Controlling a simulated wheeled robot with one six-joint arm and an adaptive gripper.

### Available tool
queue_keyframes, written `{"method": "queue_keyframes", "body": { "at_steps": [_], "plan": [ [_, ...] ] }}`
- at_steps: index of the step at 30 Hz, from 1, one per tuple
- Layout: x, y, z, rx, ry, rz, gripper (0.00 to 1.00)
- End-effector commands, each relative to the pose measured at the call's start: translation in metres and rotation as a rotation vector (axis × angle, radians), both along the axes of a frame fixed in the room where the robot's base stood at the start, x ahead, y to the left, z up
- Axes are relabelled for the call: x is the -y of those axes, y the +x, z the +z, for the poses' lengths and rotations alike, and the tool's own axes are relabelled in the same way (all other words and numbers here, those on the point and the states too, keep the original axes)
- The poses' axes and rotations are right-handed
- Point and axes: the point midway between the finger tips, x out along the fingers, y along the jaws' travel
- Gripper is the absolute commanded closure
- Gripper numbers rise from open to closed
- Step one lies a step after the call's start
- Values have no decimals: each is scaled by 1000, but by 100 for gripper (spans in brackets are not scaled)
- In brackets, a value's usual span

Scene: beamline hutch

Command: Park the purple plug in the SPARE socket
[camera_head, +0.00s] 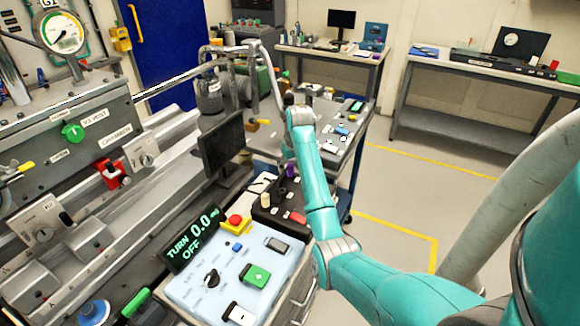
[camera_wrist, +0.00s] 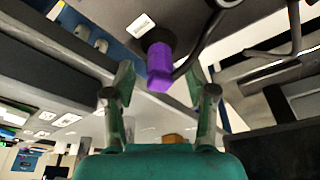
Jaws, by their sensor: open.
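The purple plug (camera_wrist: 160,67) shows in the wrist view, with its end toward me and its far end at a dark round socket (camera_wrist: 157,38). It lies ahead of and between the fingertips of my open gripper (camera_wrist: 160,84), and I see no finger clearly touching it. In the head view a small part of the purple plug (camera_head: 290,170) shows at the back of a black socket panel (camera_head: 270,214), beside my arm. My arm partly hides that area. I cannot read which socket is SPARE.
A dark cable (camera_wrist: 200,45) curves close beside the plug. A blue control panel (camera_head: 225,285) with a red stop button and a dark monitor (camera_head: 222,143) stand near the black panel. A cart (camera_head: 345,150) is behind my arm. Floor on the right is clear.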

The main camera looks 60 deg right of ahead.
Motion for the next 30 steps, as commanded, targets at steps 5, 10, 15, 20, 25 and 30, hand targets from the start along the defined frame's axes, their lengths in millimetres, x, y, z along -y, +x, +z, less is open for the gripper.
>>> {"method": "queue_keyframes", "body": {
  "at_steps": [5,10,15,20,25,30],
  "plan": [
    [-1,-2,11,2,-1,0,44],
    [-5,-8,36,1,-2,0,44],
    [-8,-13,59,2,-2,0,44],
    [-10,-16,70,2,-2,0,44],
    [-11,-17,72,2,-1,0,44],
    [-10,-17,71,2,-1,0,44]
  ]
}}
